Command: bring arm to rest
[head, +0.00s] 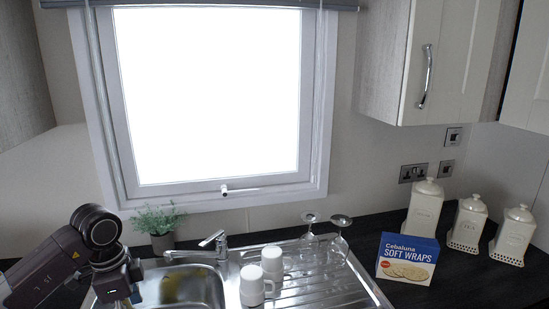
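My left arm comes in at the bottom left, dark and bulky, in front of the sink's left side. Its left gripper (118,280) points down at the picture's lower edge. The fingertips cannot be made out, so whether it is open or shut does not show. I see nothing clearly held in it. My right arm and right gripper are not in view.
Beside the arm are the sink (205,278), tap (212,239) and potted plant (160,229). White mugs (252,287) and upturned glasses (341,222) stand on the drainer (325,285). A wraps box (407,260) and canisters (467,225) stand right.

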